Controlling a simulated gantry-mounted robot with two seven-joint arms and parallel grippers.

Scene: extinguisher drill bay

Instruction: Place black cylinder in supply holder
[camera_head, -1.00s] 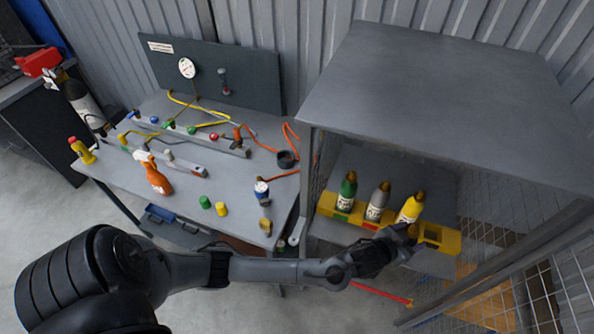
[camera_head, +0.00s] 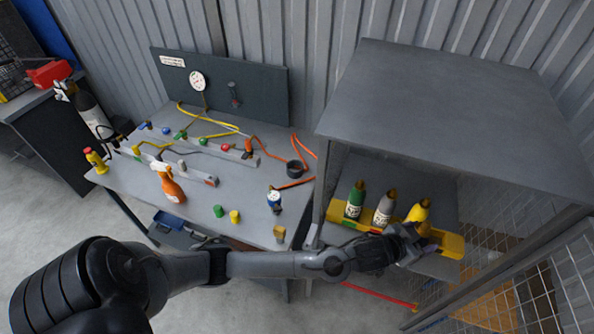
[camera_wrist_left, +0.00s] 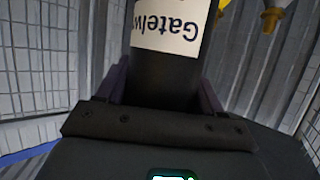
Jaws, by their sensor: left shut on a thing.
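The black cylinder (camera_wrist_left: 166,78) has a cream label with upside-down lettering and stands between the fingers in the left wrist view. My left gripper (camera_head: 422,243) is shut on it. In the head view the gripper is at the right part of the yellow supply holder (camera_head: 453,246), and the cylinder is mostly hidden there. Green (camera_head: 355,201), grey (camera_head: 385,208) and yellow (camera_head: 417,212) cylinders stand in the holder to the left of and behind the gripper. I cannot tell whether the black cylinder touches the holder.
The grey cabinet roof (camera_head: 450,115) overhangs the holder, with mesh walls (camera_head: 490,225) at the right. The workbench (camera_head: 190,213) at left carries an orange spray bottle (camera_head: 171,188), hoses, valves and a black ring (camera_head: 296,168). A red bar (camera_head: 380,295) lies below the cabinet.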

